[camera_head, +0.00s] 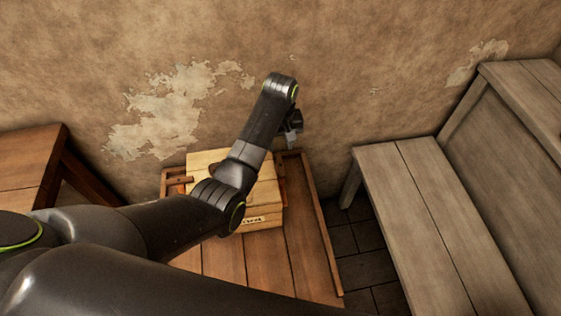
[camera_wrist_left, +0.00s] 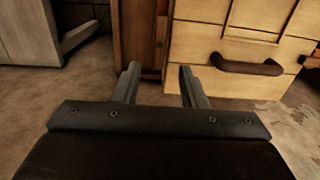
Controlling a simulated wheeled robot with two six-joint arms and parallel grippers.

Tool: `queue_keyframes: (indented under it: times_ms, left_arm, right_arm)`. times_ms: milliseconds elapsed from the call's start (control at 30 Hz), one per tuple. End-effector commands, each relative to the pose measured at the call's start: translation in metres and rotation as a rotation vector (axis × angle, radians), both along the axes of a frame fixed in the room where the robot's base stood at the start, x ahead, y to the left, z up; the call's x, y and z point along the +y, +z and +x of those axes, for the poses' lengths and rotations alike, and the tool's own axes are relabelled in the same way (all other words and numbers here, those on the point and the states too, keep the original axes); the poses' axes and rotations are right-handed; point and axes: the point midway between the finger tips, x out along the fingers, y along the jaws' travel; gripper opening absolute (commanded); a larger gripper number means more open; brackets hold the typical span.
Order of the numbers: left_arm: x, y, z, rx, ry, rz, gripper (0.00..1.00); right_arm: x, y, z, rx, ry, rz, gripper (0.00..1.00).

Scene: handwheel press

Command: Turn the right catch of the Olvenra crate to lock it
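The pale wooden crate (camera_head: 205,160) stands on a brown plank table, partly hidden behind my left arm. Dark lettering on its front is half covered, so I cannot read the full name. In the left wrist view, the crate's pale boards (camera_wrist_left: 220,35) fill the upper right, with a dark curved handle (camera_wrist_left: 248,66) on them. My left gripper (camera_head: 292,137) is just beyond the crate's far right corner. Its two fingers (camera_wrist_left: 161,84) are apart with nothing between them. I cannot make out the right catch clearly in either view. My right gripper is not in view.
The table has a raised right rim (camera_head: 322,230) and bare planks in front of the crate. A grey wooden bench (camera_head: 430,215) stands to the right, across a strip of dark tiles. Another brown table (camera_head: 25,165) is at the left. A plastered wall (camera_head: 360,60) rises behind.

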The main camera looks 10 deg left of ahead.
Motion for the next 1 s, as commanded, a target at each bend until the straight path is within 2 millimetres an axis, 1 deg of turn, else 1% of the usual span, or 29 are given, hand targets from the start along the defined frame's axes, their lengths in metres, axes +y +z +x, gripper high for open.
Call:
queue_keyframes:
  times_ms: [33, 200, 300, 400, 500, 600, 900, 1000]
  left_arm:
    - [0.000, -0.013, -0.002, 0.006, 0.000, 0.001, 0.38]
    - [0.000, -0.050, -0.001, 0.005, 0.000, 0.001, 0.38]
    - [0.000, -0.067, -0.001, 0.004, 0.000, 0.000, 0.38]
    - [0.000, -0.080, -0.001, 0.002, 0.000, 0.000, 0.38]
    - [0.000, -0.088, -0.001, 0.001, 0.000, 0.001, 0.38]
    - [0.000, -0.093, -0.001, 0.001, 0.000, 0.001, 0.38]
    - [0.000, -0.094, -0.001, 0.000, 0.000, 0.000, 0.38]
    - [0.000, -0.094, 0.000, 0.000, 0.000, 0.000, 0.25]
  right_arm:
    - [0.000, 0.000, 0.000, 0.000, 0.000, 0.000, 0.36]
    - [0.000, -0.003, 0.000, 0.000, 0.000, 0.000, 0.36]
    - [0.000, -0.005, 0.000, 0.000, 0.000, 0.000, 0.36]
    - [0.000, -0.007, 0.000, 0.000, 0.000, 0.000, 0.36]
    - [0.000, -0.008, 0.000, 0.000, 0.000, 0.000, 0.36]
    - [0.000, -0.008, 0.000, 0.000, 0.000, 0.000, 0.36]
    - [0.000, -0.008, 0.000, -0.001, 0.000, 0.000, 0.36]
    - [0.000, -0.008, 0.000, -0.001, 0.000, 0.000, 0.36]
